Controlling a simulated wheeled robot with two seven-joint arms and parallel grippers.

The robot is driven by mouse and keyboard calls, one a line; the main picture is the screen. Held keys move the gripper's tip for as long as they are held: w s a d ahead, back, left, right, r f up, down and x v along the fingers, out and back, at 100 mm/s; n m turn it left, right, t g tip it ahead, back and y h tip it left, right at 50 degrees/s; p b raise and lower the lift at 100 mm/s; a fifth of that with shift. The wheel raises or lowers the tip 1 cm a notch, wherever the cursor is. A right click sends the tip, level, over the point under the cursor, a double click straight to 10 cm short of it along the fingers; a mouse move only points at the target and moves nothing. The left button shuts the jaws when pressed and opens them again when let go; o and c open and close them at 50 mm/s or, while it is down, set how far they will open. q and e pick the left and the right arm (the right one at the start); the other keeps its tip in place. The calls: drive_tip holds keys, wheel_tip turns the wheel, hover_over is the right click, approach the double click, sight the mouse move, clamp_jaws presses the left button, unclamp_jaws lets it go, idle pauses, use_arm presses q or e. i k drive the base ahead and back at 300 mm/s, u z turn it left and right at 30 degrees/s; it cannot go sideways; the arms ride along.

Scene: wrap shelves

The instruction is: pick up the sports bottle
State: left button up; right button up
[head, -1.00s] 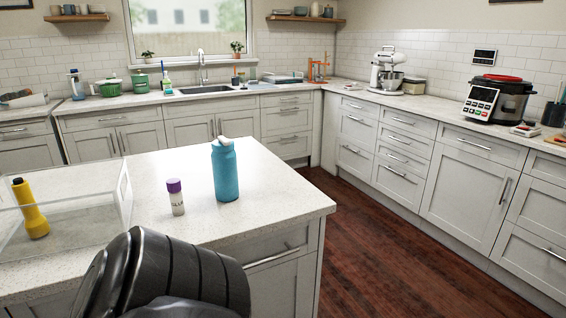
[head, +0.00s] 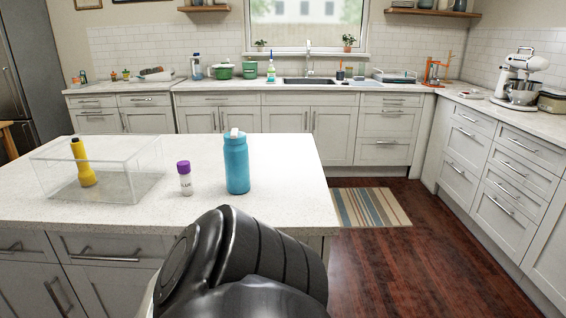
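The sports bottle (head: 237,163) is blue with a white cap and stands upright on the white island counter (head: 285,195), near its right end. A small white glue stick (head: 186,180) with a purple cap stands upright to its left, apart from it. A dark part of my own arm fills the lower middle of the head view, in front of the counter's near edge. Neither of my grippers shows in the head view.
A striped rug (head: 370,207) lies on the wooden floor right of the island. A sink counter (head: 225,86) runs along the back wall.

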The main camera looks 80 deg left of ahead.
sight(236, 151)
drive_tip(key=u, duration=2.65)
